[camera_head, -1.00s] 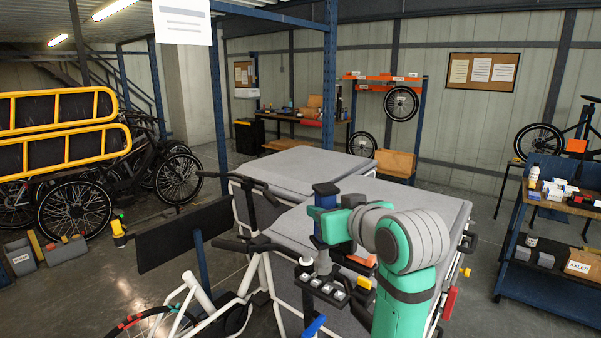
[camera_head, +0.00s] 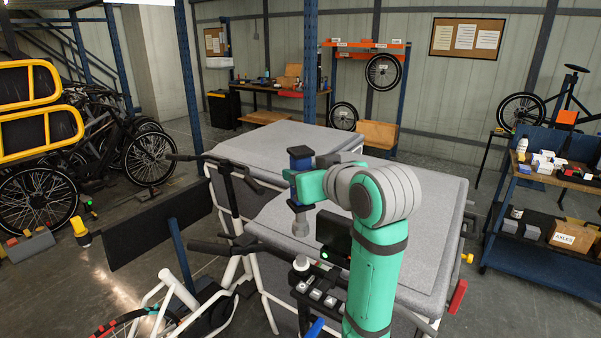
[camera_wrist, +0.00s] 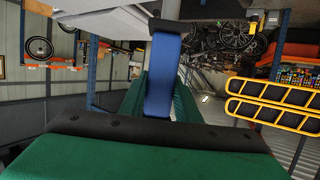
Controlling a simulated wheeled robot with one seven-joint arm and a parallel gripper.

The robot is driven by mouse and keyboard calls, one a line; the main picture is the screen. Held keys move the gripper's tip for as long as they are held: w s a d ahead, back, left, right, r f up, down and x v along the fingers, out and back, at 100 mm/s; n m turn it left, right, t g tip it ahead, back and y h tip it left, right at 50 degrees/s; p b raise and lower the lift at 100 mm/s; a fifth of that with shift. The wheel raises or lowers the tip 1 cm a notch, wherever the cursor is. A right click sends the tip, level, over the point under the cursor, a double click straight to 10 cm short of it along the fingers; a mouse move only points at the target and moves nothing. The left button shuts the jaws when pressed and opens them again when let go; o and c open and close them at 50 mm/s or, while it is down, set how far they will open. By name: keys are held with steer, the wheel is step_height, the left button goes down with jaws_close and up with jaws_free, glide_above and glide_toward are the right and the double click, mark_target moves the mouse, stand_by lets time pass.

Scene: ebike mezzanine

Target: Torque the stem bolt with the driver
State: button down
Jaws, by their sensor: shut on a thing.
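My gripper (camera_head: 304,186) is shut on the driver (camera_head: 300,165), which has a blue body, a dark top cap and a grey nose (camera_head: 302,221) pointing down. The driver is upright in the air, above a dark tool tray. In the wrist view the driver's blue body (camera_wrist: 162,72) stands between my fingers. The white-framed bike (camera_head: 262,290) is to the left of the tray, with its black handlebar and stem area (camera_head: 243,245) left of and below the driver's nose. The stem bolt itself is too small to make out.
The dark tray (camera_head: 318,297) holds several small light pieces. A white knob (camera_head: 301,263) and a dark screen (camera_head: 334,232) are close by the driver. A large grey-topped box (camera_head: 420,205) stands behind my arm. A blue shelf cart (camera_head: 530,255) is at the right.

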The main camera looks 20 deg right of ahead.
mark_target(301, 210)
steer(key=shift+s, duration=0.15)
steer(key=shift+f, duration=0.2)
steer(key=shift+s+f, duration=0.1)
steer(key=shift+f, duration=4.1)
steer(key=shift+a+f, duration=0.1)
